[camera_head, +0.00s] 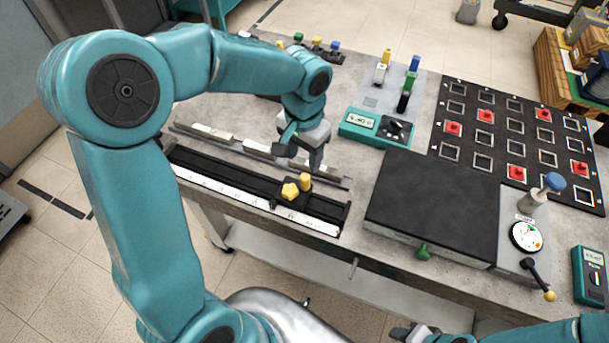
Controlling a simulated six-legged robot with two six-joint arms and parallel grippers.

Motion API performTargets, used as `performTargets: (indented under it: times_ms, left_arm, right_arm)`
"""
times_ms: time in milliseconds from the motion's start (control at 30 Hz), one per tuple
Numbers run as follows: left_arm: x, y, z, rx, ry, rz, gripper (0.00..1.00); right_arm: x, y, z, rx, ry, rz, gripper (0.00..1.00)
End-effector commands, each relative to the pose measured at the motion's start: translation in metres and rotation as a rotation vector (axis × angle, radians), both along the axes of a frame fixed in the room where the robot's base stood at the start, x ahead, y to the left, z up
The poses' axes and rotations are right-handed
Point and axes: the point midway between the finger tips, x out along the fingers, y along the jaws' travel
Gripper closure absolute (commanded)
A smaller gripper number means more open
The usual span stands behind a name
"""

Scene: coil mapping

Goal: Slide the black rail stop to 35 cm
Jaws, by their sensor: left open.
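The black rail (232,185) with a white ruler scale (260,207) along its front lies at the table's front left edge. The black rail stop (293,200) sits on the rail right of its middle. It carries a yellow star-shaped knob (290,191) and a yellow upright post (305,182). The scale's numbers are too small to read. My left gripper (302,152) is open above and behind the stop, apart from it. Part of my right gripper (412,333) shows at the bottom edge, away from the rail; its jaws are unclear.
A grey strip (257,152) with pale pieces lies behind the rail. Right of the rail is a black-topped plate (432,197) with a green knob (423,251). A teal meter (375,129) and a black panel (500,130) with red pieces stand farther back.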

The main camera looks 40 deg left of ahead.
Motion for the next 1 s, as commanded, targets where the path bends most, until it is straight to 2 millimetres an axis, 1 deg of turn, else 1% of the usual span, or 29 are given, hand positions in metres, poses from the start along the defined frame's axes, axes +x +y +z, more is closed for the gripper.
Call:
performTargets:
  times_ms: [33, 200, 300, 400, 500, 600, 833, 867, 900, 967, 1000]
  left_arm:
    - [-0.001, 0.000, -0.013, 0.000, 0.006, -0.002, 0.48]
    - [0.000, 0.000, -0.053, -0.001, 0.006, -0.003, 0.48]
    - [0.001, 0.000, -0.072, -0.001, 0.005, -0.003, 0.48]
    - [0.002, 0.001, -0.087, 0.000, 0.003, -0.004, 0.48]
    - [0.003, 0.002, -0.096, 0.000, 0.001, -0.004, 0.48]
    - [0.004, 0.002, -0.099, 0.000, -0.002, -0.005, 0.48]
    - [0.004, 0.003, -0.100, 0.000, -0.002, -0.005, 0.48]
    - [0.004, 0.003, -0.100, 0.000, -0.002, -0.005, 0.51]
    - [0.004, 0.003, -0.100, 0.000, -0.002, -0.005, 0.64]
    - [0.004, 0.003, -0.100, 0.000, -0.002, -0.004, 0.83]
    - [0.005, 0.003, -0.100, 0.000, -0.002, -0.005, 0.96]
  right_arm:
    - [0.000, 0.000, 0.001, 0.000, 0.001, 0.001, 0.57]
    - [0.000, 0.000, 0.002, 0.000, 0.000, 0.001, 0.57]
    - [0.000, 0.000, 0.002, 0.000, 0.000, 0.000, 0.57]
    - [0.000, 0.000, 0.003, 0.000, 0.000, 0.000, 0.57]
    - [0.000, 0.000, 0.003, 0.000, 0.000, 0.001, 0.57]
    - [0.000, 0.000, 0.003, 0.000, 0.000, 0.001, 0.57]
    - [0.000, 0.000, 0.003, 0.000, 0.000, 0.001, 0.57]
    - [0.000, 0.000, 0.003, 0.000, 0.000, 0.001, 0.57]
    - [0.000, 0.000, 0.003, 0.000, 0.000, 0.001, 0.57]
    - [0.000, 0.000, 0.003, 0.000, 0.000, 0.001, 0.57]
    - [0.000, 0.000, 0.003, 0.000, 0.000, 0.001, 0.57]
